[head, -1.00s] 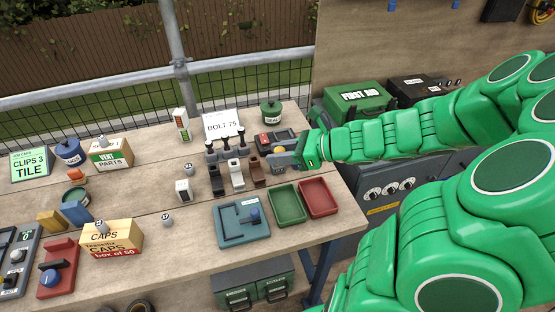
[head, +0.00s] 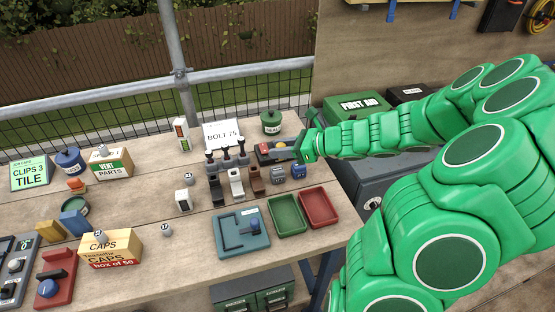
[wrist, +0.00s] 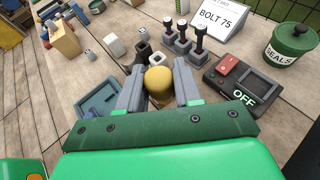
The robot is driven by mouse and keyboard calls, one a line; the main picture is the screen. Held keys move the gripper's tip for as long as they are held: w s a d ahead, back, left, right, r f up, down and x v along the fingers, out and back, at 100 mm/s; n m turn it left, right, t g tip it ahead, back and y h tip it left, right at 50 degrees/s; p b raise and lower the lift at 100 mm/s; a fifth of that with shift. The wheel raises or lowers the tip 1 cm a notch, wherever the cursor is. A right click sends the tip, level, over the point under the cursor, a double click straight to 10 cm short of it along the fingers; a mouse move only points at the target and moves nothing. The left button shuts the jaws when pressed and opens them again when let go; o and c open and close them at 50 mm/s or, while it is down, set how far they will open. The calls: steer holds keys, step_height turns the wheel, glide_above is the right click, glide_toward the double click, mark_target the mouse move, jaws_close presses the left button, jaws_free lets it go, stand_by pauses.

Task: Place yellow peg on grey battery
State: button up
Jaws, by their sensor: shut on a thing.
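The yellow peg (wrist: 159,82) is between the two grey fingers of my gripper (wrist: 160,92) in the wrist view, with its rounded end visible. My gripper (head: 291,150) is shut on it, above the back right of the bench in the head view. The peg shows there only as a small yellow-orange patch (head: 281,145). The grey battery (head: 278,174) stands upright on the bench below and slightly left of my gripper in the head view, beside a blue battery (head: 298,171). I cannot make out the grey battery in the wrist view.
A switch box (wrist: 240,88) marked OFF is close to my gripper. Levers (head: 227,155), a white block (head: 236,184) and a brown block (head: 257,179) stand to the left. Green (head: 270,216) and red (head: 302,208) trays lie in front. A seals pot (head: 271,122) stands behind.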

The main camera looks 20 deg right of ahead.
steer(key=shift+w+d+f, duration=0.1)
steer(key=shift+w+f, duration=1.15)
steer(key=shift+f, duration=0.25)
steer(key=shift+w+d+f, duration=0.1)
steer(key=shift+w+f, duration=1.15)
steer(key=shift+f, duration=1.8)
steer(key=shift+f, duration=0.15)
steer(key=o, duration=1)
